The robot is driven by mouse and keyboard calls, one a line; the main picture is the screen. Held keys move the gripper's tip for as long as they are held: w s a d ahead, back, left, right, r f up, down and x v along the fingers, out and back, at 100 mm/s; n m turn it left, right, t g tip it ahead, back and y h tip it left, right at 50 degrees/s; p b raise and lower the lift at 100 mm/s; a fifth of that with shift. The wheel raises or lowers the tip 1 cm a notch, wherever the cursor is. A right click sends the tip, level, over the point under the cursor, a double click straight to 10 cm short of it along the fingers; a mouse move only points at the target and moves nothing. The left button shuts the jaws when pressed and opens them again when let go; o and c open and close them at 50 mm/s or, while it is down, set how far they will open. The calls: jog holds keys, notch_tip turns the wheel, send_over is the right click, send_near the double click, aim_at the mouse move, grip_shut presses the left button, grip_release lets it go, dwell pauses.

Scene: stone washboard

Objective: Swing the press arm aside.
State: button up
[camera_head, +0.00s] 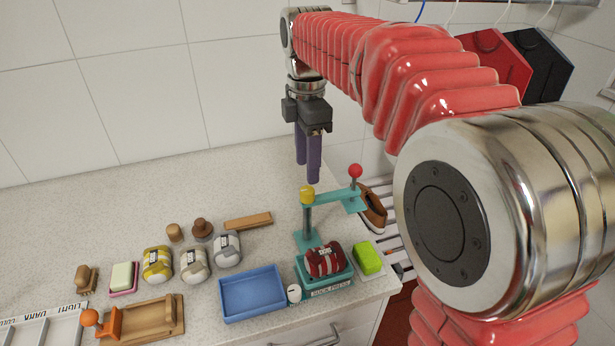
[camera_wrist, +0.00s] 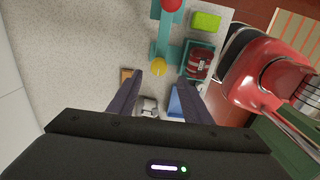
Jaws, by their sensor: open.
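The teal press arm (camera_head: 335,197) runs from a yellow-capped pivot (camera_head: 307,194) on a post toward the right, ending in a plate with a red ball knob (camera_head: 355,171). In the wrist view the arm (camera_wrist: 163,40) lies beside the press tray, not over it. The teal sock press (camera_head: 323,283) holds a red striped sock bundle (camera_head: 324,259), also seen in the wrist view (camera_wrist: 199,64). My gripper (camera_head: 307,172) is open and empty, pointing down behind the pivot in the head view. In the wrist view its fingers (camera_wrist: 160,82) are apart, with the yellow cap just beyond.
A green sponge (camera_head: 368,258) is right of the press. A blue tray (camera_head: 253,292) stands left of it. Several sock bundles (camera_head: 193,264), a wooden block (camera_head: 248,221) and a brown shoe (camera_head: 372,207) are nearby. The counter's back left (camera_head: 100,215) is clear.

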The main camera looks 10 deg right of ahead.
notch_tip(320, 180, up, 6)
jog(key=shift+s+r, duration=0.15)
jog(key=shift+r, duration=0.1)
jog(key=shift+s, duration=0.1)
dwell(0.4)
